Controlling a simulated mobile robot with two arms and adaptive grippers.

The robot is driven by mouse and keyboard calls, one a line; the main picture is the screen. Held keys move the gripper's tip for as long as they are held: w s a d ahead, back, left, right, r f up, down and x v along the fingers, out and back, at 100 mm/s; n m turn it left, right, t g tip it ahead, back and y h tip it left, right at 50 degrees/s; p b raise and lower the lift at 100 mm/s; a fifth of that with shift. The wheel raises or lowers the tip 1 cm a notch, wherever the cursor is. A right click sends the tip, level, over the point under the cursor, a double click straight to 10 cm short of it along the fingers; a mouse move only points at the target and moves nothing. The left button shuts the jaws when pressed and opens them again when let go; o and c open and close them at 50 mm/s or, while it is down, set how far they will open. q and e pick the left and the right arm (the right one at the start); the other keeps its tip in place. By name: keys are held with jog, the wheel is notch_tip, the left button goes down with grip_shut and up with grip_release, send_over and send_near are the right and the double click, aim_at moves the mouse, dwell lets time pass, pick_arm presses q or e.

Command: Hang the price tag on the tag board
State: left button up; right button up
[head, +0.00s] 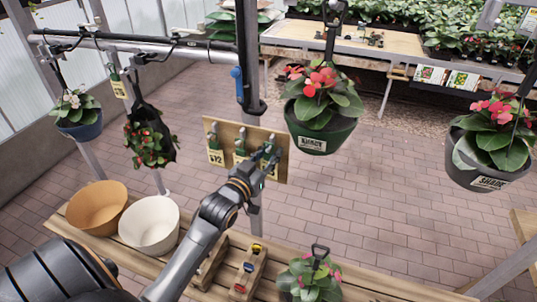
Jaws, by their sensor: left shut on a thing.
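The wooden tag board (282,142) is fixed to a post near the middle of the picture. A yellow price tag with a green top (215,150) hangs at its left, and another similar tag (240,146) hangs beside it. My left gripper (268,158) is at the right part of the board, shut on a price tag (271,170). My arm and fingers hide much of this tag. I cannot tell whether it is on a hook. My right gripper is not in view.
A slatted wooden bench below the board holds an orange pot (97,208), a white pot (150,225), a wooden tool holder (243,270) and a flowering plant (309,278). A green hanging pot (318,132) is close right of the board. Brick floor lies open farther right.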

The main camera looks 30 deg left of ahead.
pick_arm(q)
jog(key=shift+r, duration=0.15)
jog(key=shift+a+r, duration=0.1)
jog(key=shift+r, duration=0.05)
dwell(0.5)
jog(key=shift+w+f, duration=0.1)
jog(key=shift+f, duration=0.15)
jog(key=shift+f, duration=0.15)
jog(key=shift+f, duration=0.2)
